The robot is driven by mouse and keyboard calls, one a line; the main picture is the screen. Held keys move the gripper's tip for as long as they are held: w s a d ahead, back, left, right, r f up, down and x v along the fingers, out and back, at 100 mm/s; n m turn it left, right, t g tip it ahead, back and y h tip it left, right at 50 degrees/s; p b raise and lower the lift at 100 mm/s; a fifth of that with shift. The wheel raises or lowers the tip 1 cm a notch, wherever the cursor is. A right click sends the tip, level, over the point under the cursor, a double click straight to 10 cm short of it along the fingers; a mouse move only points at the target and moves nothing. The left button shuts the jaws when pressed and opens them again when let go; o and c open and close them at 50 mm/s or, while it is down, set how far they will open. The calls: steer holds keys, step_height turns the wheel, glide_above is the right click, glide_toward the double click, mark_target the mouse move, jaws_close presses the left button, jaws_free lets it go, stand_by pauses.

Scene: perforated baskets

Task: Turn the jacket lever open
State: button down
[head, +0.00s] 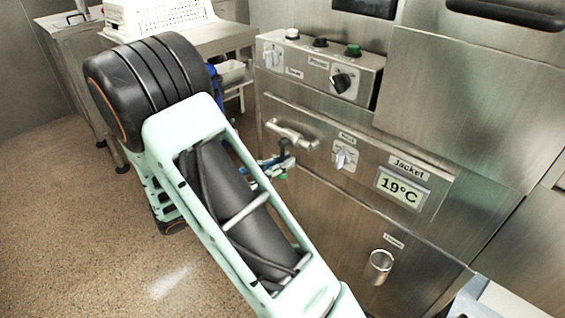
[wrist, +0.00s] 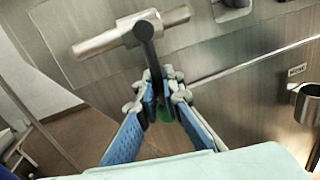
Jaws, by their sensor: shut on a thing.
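The jacket lever shows in the wrist view as a dark arm (wrist: 152,60) hanging down from a light metal cross bar (wrist: 105,41). In the head view the metal bar (head: 292,133) sticks out of the steel front, left of the small knob. My gripper (wrist: 164,84) is shut on the lower part of the dark lever arm, with blue-padded fingers on both sides. A green bit (wrist: 166,113) shows just below the fingertips. In the head view my gripper (head: 277,162) is small and partly hidden by my arm. The Jacket display (head: 402,190) reads 19°C.
A small knob (head: 345,157) sits right of the lever. A control box (head: 318,68) with knobs and buttons juts out above. A metal cup-like fitting (head: 379,267) sticks out at the lower right. A table (head: 215,38) stands at the back left. The floor at left is clear.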

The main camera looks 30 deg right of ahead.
steer(key=shift+w+a+r+m+t+y+b, duration=0.3)
steer(key=shift+w+m, duration=0.4)
steer(key=shift+m, duration=0.8)
steer(key=shift+w+a+r+m+g+y+b, duration=0.1)
steer(key=shift+w+a+r+m+y, duration=0.25)
steer(key=shift+w+m, duration=0.8)
steer(key=shift+w+a+r+m+t+y+b, duration=0.2)
steer(key=shift+w+r+m+y, duration=0.2)
steer(key=shift+m, duration=1.45)
steer(key=shift+s+r, duration=0.1)
steer(key=c, duration=2.1)
jaws_free()
